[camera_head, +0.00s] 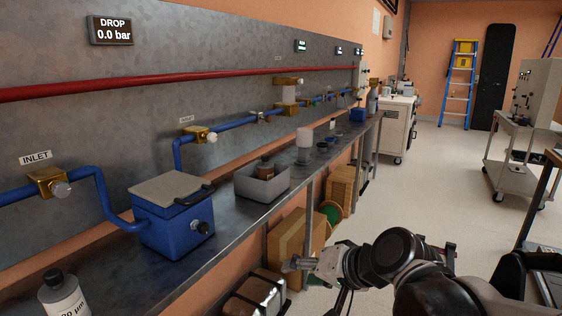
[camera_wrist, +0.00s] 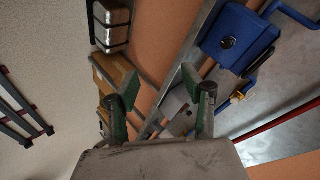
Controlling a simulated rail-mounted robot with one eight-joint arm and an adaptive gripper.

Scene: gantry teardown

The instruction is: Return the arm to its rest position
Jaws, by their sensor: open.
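My gripper (camera_head: 301,264) is in the head view at the lower middle, in front of the bench edge and over the aisle. In the wrist view my gripper (camera_wrist: 160,104) shows two green fingers spread apart with nothing between them. My arm reaches in from the lower right of the head view, bent, with the gripper end pointing left toward the bench.
A steel bench (camera_head: 228,222) runs along the left. It carries a blue box (camera_head: 172,222) with a grey lid, a grey bin (camera_head: 262,184) and a white bottle (camera_head: 64,298). Cardboard boxes (camera_head: 290,240) stand below. A cart (camera_head: 516,170) is at right. The aisle floor (camera_head: 430,180) is clear.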

